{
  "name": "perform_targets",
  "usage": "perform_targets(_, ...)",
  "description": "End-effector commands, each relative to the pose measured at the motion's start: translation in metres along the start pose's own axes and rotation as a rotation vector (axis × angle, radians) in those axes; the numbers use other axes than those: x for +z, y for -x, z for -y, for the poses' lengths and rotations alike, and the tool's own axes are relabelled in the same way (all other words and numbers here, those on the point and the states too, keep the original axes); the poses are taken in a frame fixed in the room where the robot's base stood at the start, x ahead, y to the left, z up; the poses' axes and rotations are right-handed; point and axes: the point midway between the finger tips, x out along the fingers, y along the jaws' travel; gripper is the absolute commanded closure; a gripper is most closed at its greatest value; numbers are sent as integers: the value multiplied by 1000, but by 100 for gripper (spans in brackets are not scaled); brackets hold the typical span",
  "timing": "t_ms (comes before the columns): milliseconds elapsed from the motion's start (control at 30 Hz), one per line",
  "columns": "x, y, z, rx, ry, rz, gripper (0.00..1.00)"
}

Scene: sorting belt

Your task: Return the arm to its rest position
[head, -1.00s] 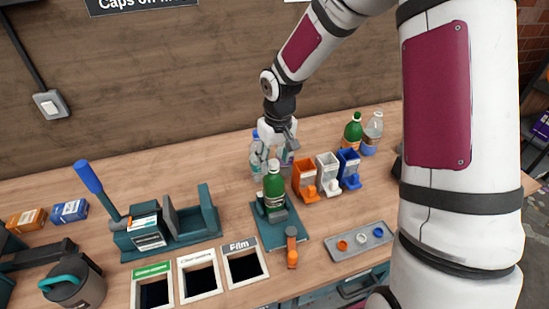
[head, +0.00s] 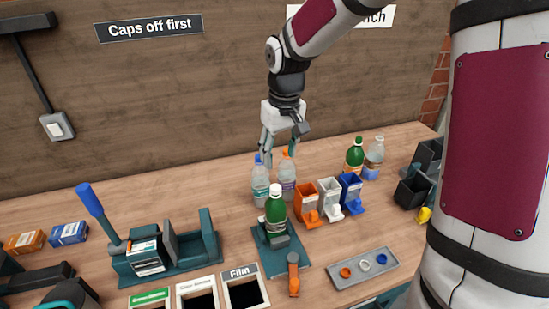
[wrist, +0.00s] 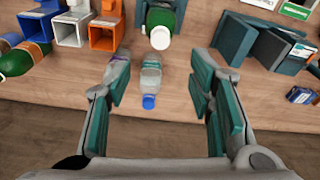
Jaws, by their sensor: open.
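My gripper (head: 279,150) hangs open and empty above the two clear bottles at the back of the bench. In the wrist view its teal-padded fingers (wrist: 160,85) are spread wide with nothing held between them. A clear bottle with a blue cap (head: 260,182) stands below the left finger. A clear bottle with an orange cap (head: 287,178) stands beside it. A green bottle with a white top (head: 275,208) stands upright on a teal base (head: 290,255) in front of them. My arm reaches down from the upper right.
Orange (head: 307,203), white (head: 330,198) and blue (head: 350,193) dispensers stand right of the bottles. A green-capped bottle (head: 354,156) and a clear one (head: 375,158) stand behind. A grey tray (head: 383,272) holds caps. A teal blue-handled device (head: 150,255) stands left. The wall is close behind.

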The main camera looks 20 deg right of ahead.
Motion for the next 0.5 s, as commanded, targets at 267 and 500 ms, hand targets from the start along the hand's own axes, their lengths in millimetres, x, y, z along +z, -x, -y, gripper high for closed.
perform_targets(267,7,15,2,21,1,-9,52)
perform_targets(500,50,69,11,111,-22,-71,52)
